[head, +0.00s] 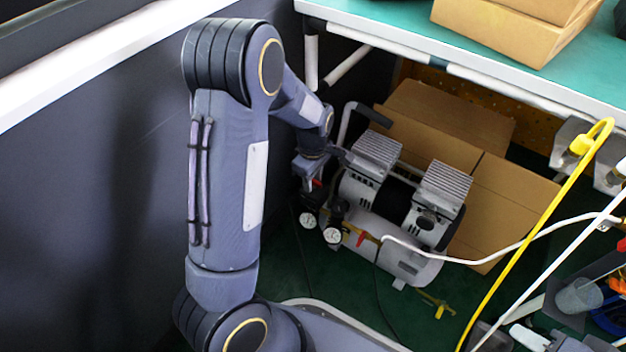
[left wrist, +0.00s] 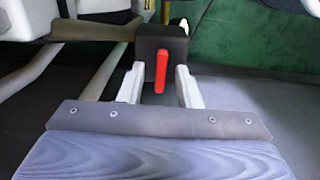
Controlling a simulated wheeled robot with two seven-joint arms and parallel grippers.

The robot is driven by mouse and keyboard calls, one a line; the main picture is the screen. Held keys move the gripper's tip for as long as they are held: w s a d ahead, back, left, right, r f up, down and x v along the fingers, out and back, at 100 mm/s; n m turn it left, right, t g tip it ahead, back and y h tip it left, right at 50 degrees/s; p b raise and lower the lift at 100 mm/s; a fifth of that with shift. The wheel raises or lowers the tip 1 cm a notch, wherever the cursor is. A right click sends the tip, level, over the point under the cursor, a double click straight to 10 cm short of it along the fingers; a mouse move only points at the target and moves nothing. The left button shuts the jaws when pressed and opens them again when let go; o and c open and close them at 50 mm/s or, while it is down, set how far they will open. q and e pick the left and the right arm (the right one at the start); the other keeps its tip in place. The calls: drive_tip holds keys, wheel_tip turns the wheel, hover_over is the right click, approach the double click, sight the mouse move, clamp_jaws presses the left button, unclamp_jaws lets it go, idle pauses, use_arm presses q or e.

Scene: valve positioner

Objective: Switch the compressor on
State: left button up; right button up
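The compressor (head: 395,212) stands on the green floor under the workbench, with a silver tank, two finned motor heads and two gauges (head: 319,228) at its left end. In the left wrist view a black switch box (left wrist: 161,50) with a red lever (left wrist: 161,71) is straight ahead; the lever points down in that picture. My left gripper (left wrist: 159,82) is open, with one pale finger on each side of the lever and gaps to it on both sides. In the head view my left gripper (head: 313,185) is at the compressor's left end, partly hidden. My right gripper is not in view.
Cardboard boxes (head: 515,195) stand behind the compressor. The green-topped workbench (head: 400,22) overhangs it, with a carton on top. A white hose (head: 480,262) and a yellow cable (head: 540,211) run on the right. A dark wall (head: 90,200) is at the left.

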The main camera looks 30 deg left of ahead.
use_arm(q)
clamp_jaws()
drive_tip(key=shift+m, duration=0.3)
drive_tip(key=shift+r+m+p, duration=0.15)
drive_tip(key=shift+m+p, duration=0.95)
drive_tip(key=shift+m, duration=0.1)
drive_tip(key=m+p, duration=0.2)
drive_tip(key=m, duration=0.1)
drive_tip(key=shift+w+m, duration=0.1)
drive_tip(key=shift+m, duration=0.2)
drive_tip(key=m+p, duration=0.2)
drive_tip(key=m, duration=0.3)
drive_tip(key=shift+d+m, duration=0.1)
drive_tip(key=shift+m, duration=0.2)
drive_tip(key=m+p, duration=0.1)
drive_tip(key=m, duration=0.4)
drive_tip(key=shift+w+d+m, duration=0.1)
drive_tip(key=shift+m, duration=0.5)
